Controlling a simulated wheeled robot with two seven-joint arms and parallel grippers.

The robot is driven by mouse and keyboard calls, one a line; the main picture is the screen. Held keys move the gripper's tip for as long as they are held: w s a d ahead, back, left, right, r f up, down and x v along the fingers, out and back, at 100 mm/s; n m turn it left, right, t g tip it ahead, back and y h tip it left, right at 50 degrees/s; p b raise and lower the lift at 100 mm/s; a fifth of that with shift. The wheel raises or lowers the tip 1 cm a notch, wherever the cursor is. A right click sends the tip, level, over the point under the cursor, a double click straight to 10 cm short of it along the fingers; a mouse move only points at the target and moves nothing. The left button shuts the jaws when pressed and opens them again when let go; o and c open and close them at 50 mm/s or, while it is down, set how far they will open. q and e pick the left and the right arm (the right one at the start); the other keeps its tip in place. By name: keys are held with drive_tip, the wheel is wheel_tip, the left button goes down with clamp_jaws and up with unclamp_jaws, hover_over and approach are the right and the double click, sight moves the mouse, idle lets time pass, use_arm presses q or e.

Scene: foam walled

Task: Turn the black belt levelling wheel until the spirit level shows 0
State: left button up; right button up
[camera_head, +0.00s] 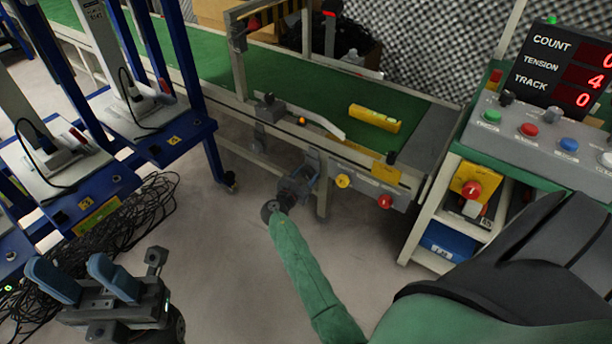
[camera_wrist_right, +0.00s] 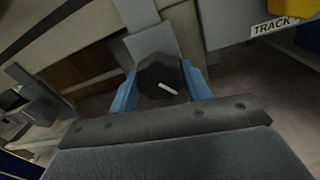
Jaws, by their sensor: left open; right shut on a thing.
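The black levelling wheel (camera_wrist_right: 158,78), a faceted knob with a white mark, sits between the blue fingers of my right gripper (camera_wrist_right: 160,88) in the right wrist view. That gripper is shut on it. In the head view my right gripper (camera_head: 309,170) reaches the conveyor's near side, and I cannot make out the wheel there. The yellow spirit level (camera_head: 374,118) lies on the green belt (camera_head: 285,89) near its right end; its bubble is too small to read. My left gripper (camera_head: 84,276) is open and empty at the lower left, away from the conveyor.
A display (camera_head: 565,72) at the right reads TENSION 4 and TRACK 0. A button panel (camera_head: 545,138) stands below it. Yellow (camera_head: 343,181) and red (camera_head: 385,202) knobs are on the conveyor's side. Blue-framed racks (camera_head: 185,70) and tangled cables (camera_head: 110,235) are at the left.

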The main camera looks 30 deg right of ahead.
drive_tip(key=shift+m, duration=0.6)
drive_tip(key=o, duration=1)
drive_tip(key=shift+c, duration=0.2)
drive_tip(key=shift+a, duration=0.15)
drive_tip(key=p+v, duration=0.1)
drive_tip(key=v, duration=0.6)
drive_tip(key=shift+s+a+p, duration=0.2)
drive_tip(key=shift+a+p, duration=0.05)
drive_tip(key=shift+p, duration=0.15)
drive_tip(key=shift+m, duration=0.3)
